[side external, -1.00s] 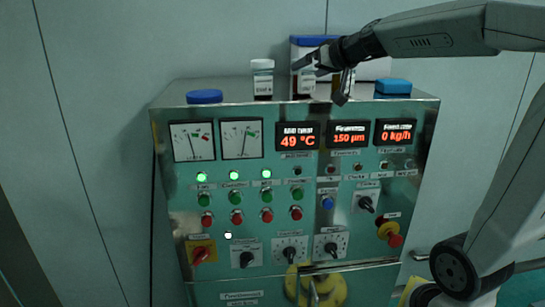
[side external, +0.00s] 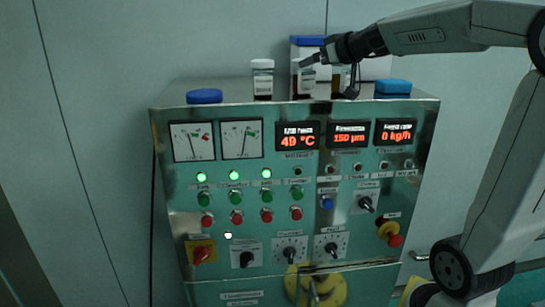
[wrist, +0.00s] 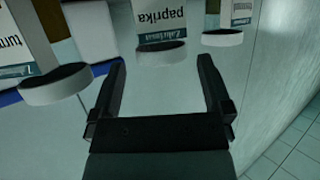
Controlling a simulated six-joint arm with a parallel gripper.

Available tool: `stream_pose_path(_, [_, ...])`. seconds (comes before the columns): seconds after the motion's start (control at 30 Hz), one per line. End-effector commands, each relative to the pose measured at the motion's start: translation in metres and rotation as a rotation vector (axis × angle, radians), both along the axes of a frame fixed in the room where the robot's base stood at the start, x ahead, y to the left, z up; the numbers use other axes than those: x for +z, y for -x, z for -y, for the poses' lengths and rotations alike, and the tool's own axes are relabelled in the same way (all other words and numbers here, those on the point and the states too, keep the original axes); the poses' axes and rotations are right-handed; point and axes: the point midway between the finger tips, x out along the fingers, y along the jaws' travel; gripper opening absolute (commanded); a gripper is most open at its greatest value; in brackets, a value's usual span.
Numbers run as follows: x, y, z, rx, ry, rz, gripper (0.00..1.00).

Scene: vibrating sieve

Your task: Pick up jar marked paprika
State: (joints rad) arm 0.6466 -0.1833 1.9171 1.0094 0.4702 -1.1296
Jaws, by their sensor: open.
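The paprika jar (wrist: 160,20) shows upside down in the wrist view, with a white label reading "paprika" and a pale cap (wrist: 160,53). It lies beyond the open fingers of my gripper (wrist: 160,72), roughly centred between them, with no visible contact. In the side view my gripper (side external: 330,75) is above the cabinet top, by the middle jar (side external: 303,86) and the right jar (side external: 337,80). The labels there are too small to read, and my gripper partly hides these two jars.
A turmeric jar (wrist: 20,50) is left of the paprika jar, and another jar (wrist: 222,20) is right. A third jar (side external: 262,82) stands apart at left on the cabinet. Blue lids (side external: 204,96) (side external: 393,87) flank the jars. A blue-lidded white box (side external: 309,42) stands behind.

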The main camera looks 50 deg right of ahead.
Motion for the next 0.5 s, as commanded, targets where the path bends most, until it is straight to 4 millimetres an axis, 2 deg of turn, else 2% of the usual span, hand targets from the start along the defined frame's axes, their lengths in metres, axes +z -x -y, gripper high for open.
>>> stream_pose_path(0.5, [-0.007, -0.014, 0.003, 0.000, -0.001, -0.001, 1.00])
